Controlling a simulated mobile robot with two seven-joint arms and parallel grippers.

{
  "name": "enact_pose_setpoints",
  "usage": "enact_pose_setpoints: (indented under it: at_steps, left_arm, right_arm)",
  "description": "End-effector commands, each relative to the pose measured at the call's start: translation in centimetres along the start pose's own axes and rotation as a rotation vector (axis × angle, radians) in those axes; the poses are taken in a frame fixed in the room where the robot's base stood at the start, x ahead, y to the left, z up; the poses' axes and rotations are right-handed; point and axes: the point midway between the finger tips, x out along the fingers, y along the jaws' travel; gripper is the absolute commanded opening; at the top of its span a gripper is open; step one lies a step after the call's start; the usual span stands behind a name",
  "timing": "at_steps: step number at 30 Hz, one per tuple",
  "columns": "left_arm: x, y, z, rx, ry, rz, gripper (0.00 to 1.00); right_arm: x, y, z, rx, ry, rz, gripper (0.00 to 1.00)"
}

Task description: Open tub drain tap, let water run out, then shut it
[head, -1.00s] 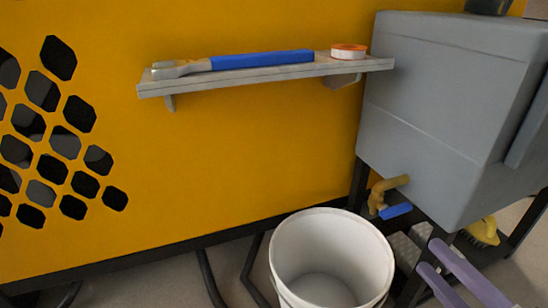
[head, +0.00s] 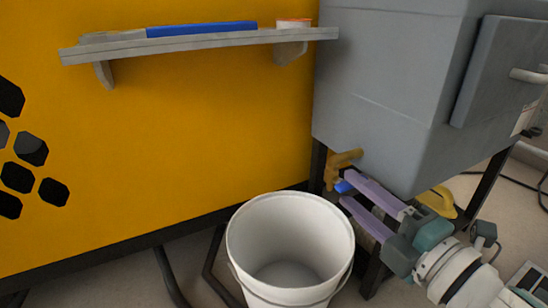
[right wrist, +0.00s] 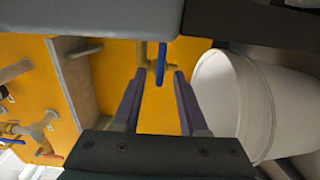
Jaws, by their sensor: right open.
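The grey tub (head: 385,95) stands at the right on a dark frame. Its brass tap (head: 343,160) sticks out low on the left side, with a blue lever (head: 343,187) partly hidden by my gripper. My right gripper (head: 347,188) is open, its purple fingers pointing at the tap. In the right wrist view the blue lever (right wrist: 160,66) shows between the tips of the open fingers; I cannot tell whether they touch it. The white bucket (head: 290,238) stands on the floor below and left of the tap. No running water shows. My left gripper is out of view.
A shelf (head: 200,43) on the yellow panel (head: 190,130) holds a blue-handled tool (head: 200,29) and a tape roll (head: 293,23). A yellow object (head: 438,200) sits beneath the tub, behind my right gripper. Dark frame legs stand close to the tap.

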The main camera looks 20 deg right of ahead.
Motion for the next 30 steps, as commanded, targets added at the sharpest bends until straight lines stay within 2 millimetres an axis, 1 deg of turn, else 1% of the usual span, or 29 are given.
enact_pose_setpoints:
  at_steps: [1, 2, 12, 30]
  left_arm:
    - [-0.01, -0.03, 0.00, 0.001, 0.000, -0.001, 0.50]
    - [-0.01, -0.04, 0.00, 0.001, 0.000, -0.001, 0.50]
    - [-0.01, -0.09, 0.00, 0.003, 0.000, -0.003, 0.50]
    - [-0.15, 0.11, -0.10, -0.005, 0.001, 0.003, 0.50]
  right_arm:
    - [-0.01, 0.01, -0.01, 0.000, 0.000, 0.000, 0.42]
    - [-0.01, 0.01, -0.01, 0.000, 0.000, 0.000, 0.39]
    - [-0.04, -0.01, -0.02, 0.001, 0.000, 0.000, 0.01]
    - [-0.05, 0.07, 0.04, 0.014, -0.001, 0.001, 0.00]
